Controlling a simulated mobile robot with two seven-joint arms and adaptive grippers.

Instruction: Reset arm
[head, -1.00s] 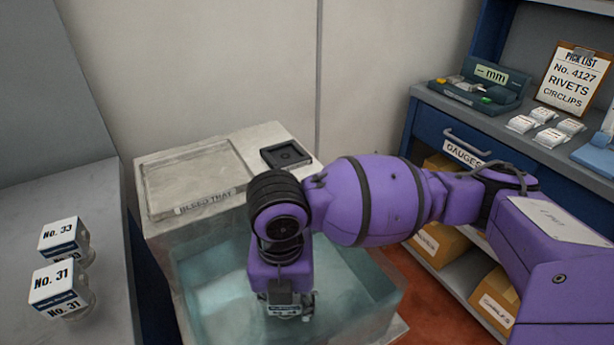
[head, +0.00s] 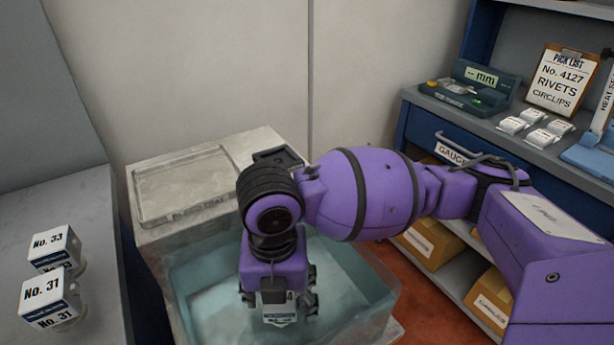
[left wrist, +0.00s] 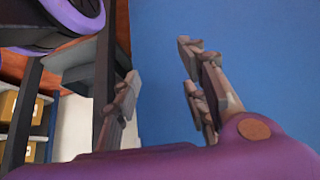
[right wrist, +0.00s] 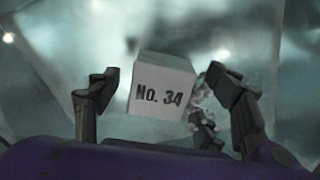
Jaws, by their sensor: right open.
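My right gripper (right wrist: 170,95) points down into the clear-walled tank (head: 205,305). Its fingers are open, one on either side of a white box marked No. 34 (right wrist: 163,88), with small visible gaps. The lower part of the box also shows below the gripper in the head view (head: 280,319). I cannot tell whether it rests on the tank floor. My left gripper (left wrist: 160,90) is open and empty in front of a plain blue surface; it is outside the head view.
White boxes No. 33 (head: 53,246) and No. 31 (head: 48,297) stand on the grey bench at left. A bleed tray (head: 185,180) and a dark square fixture (head: 278,158) lie behind the tank. A blue gauge shelf (head: 425,128) with a pick list (head: 562,80) stands at right.

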